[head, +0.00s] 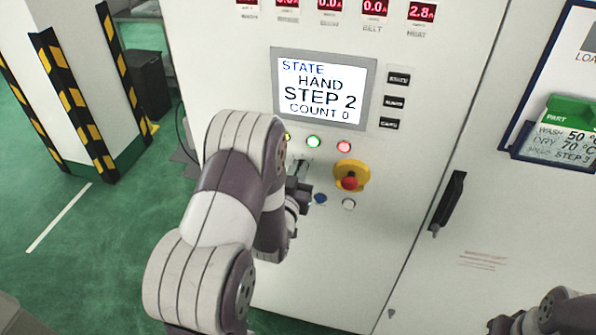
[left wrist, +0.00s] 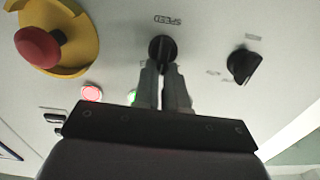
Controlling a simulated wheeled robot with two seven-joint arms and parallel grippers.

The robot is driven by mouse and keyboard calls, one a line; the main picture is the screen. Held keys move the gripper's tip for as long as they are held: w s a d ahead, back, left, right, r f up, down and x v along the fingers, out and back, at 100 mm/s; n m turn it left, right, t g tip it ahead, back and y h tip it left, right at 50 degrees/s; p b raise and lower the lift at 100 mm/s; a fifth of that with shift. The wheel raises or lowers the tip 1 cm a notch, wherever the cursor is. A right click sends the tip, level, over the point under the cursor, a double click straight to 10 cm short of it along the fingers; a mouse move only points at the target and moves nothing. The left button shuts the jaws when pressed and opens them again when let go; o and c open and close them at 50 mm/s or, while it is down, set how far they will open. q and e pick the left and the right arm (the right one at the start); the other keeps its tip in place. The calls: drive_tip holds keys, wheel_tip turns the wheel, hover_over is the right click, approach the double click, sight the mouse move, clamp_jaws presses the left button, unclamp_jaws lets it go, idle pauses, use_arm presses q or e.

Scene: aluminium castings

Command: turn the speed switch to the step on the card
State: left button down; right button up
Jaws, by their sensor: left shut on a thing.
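The speed switch (left wrist: 162,47) is a black knob on the pale panel, under an upside-down SPEED label in the left wrist view. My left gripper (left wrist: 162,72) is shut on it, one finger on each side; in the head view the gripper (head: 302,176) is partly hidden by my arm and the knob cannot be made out. The display (head: 320,90) reads STATE HAND, STEP 2, COUNT 0. The card (head: 562,145) at the right reads WASH 50 °C, DRY 70 °C and, on a fainter line, STEP 3. My right gripper is out of view.
A red mushroom button (head: 349,182) on a yellow base sits right of the gripper. A second black knob (left wrist: 243,65) is beside the switch in the left wrist view. A black door handle (head: 449,202) stands out further right. Striped posts (head: 75,95) stand at the left.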

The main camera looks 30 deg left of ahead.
use_arm(q)
drive_tip(key=shift+w+d+f+m+b, duration=0.1)
drive_tip(key=shift+d+f+m+b, duration=0.1)
drive_tip(key=shift+m+b, duration=1.1)
drive_tip(key=shift+s+d+f+m+b, duration=0.15)
drive_tip(key=shift+m+b, duration=0.8)
drive_tip(key=shift+m, duration=0.55)
drive_tip(key=shift+w+d+f+m+b, duration=0.1)
drive_tip(key=shift+w+d+m+b, duration=0.1)
drive_tip(key=shift+m+b, duration=1.1)
drive_tip(key=c, duration=1.2)
unclamp_jaws()
drive_tip(key=shift+r, duration=0.1)
